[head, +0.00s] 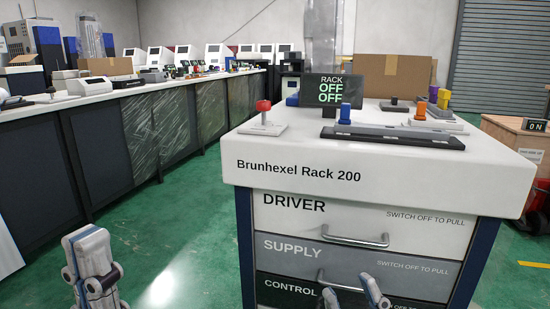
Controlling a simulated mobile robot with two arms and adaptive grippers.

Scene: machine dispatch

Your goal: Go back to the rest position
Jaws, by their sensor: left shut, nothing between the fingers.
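My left gripper (88,240) is at the lower left of the head view, over the green floor in front of the long bench. Its pale fingers are together with nothing between them. My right gripper (350,291) is at the bottom edge, in front of the CONTROL drawer (291,289) of the rack cabinet (380,165). Its two fingertips stand apart with only the drawer front showing between them; the rest of it is cut off by the frame. I cannot tell how far its tips are from the drawer.
The cabinet top carries a red knob (263,107), a display reading OFF (332,90), and blue and orange handled parts. The DRIVER drawer (300,212) and SUPPLY drawer (295,252) look closed. A long bench (100,150) runs along the left. Green floor (185,235) is clear between.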

